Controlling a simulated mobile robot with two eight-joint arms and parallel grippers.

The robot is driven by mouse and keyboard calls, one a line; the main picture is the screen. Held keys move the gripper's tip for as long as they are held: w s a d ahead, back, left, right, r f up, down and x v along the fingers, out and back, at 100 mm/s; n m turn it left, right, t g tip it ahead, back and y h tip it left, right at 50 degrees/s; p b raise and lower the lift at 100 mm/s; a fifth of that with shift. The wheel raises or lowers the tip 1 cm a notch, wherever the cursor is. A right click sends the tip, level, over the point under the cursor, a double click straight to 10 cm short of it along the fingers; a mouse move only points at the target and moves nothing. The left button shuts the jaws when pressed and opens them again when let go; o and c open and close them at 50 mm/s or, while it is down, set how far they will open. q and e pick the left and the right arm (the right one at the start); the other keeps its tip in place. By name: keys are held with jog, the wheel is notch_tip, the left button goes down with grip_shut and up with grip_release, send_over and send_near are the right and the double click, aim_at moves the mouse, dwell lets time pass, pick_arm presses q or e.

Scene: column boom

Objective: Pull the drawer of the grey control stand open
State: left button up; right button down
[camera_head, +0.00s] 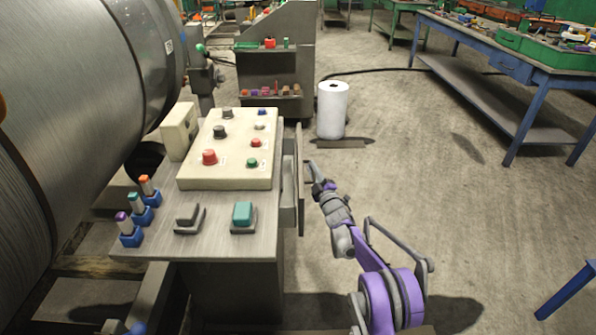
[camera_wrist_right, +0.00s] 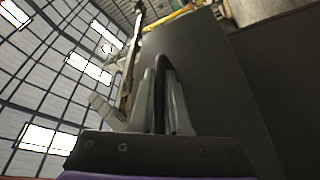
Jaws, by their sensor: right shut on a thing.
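The grey control stand (camera_head: 255,250) is at the centre left in the head view, with a cream button panel (camera_head: 195,178) on top. I cannot tell how far out the drawer is. My right gripper (camera_head: 311,172) reaches this handle from the right and is shut on it. In the wrist view the gripper's fingers (camera_wrist_right: 162,95) are close together against a dark grey panel (camera_wrist_right: 205,60); they mostly hide the handle. My left gripper is not in view.
A large metal roll (camera_head: 80,80) fills the left. A white roll (camera_head: 332,112) stands on the floor beyond the stand. A blue workbench (camera_head: 480,85) is at the upper right. The floor right of the stand is largely clear.

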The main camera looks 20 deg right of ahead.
jog(key=s+d, duration=0.2)
jog(key=d, duration=0.6)
jog(key=s+d+b, duration=0.1)
jog(key=s+d, duration=0.1)
jog(key=d, duration=0.6)
jog(key=shift+s, duration=0.3)
jog(key=c, duration=0.9)
grip_release()
jog(key=v, duration=1)
jog(key=shift+s+p, duration=0.35)
jog(key=shift+s, duration=0.1)
jog(key=shift+f, duration=0.1)
